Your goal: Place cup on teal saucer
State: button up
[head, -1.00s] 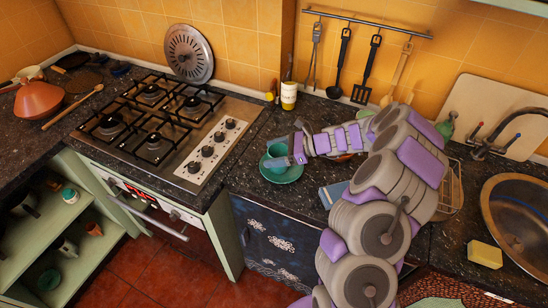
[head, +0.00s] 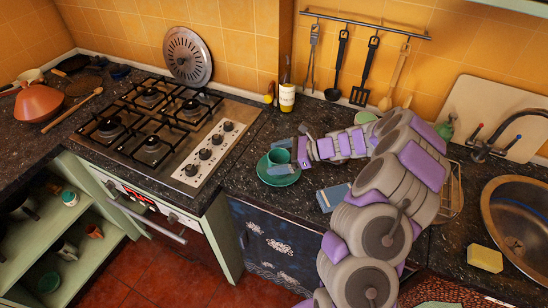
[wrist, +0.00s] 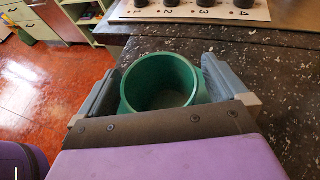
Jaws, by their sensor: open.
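The green cup (head: 279,157) stands upright on the teal saucer (head: 280,178) on the dark counter, right of the stove. It seems to stand a little back from the saucer's middle. My gripper (head: 302,150) is open, just right of the cup in the head view. In the wrist view the cup (wrist: 160,82) shows its open, empty top, with a finger on each side of its near part. I cannot tell whether a finger still touches it. The saucer is hidden in the wrist view.
The gas stove (head: 165,125) is to the left. A blue box (head: 333,196) lies on the counter in front of my arm. A white and yellow jar (head: 287,97) stands behind. The counter's front edge is close to the saucer.

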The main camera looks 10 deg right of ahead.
jog(key=p+v, duration=0.2)
jog(key=v, duration=0.9)
jog(key=s+a+r+n+g+h, duration=0.3)
jog(key=s+a+r+n+g, duration=0.3)
jog(key=s+a+r+n, duration=0.75)
jog(key=s+d+n+h, duration=0.2)
jog(key=s+n+h, duration=0.2)
jog(key=s, duration=0.8)
jog(key=s+d+n+h, duration=0.2)
jog(key=s+n+h, duration=0.2)
jog(key=s, duration=0.9)
jog(key=shift+s+d+f+h, duration=0.2)
jog(key=shift+f+h, duration=0.1)
jog(key=shift+h, duration=0.7)
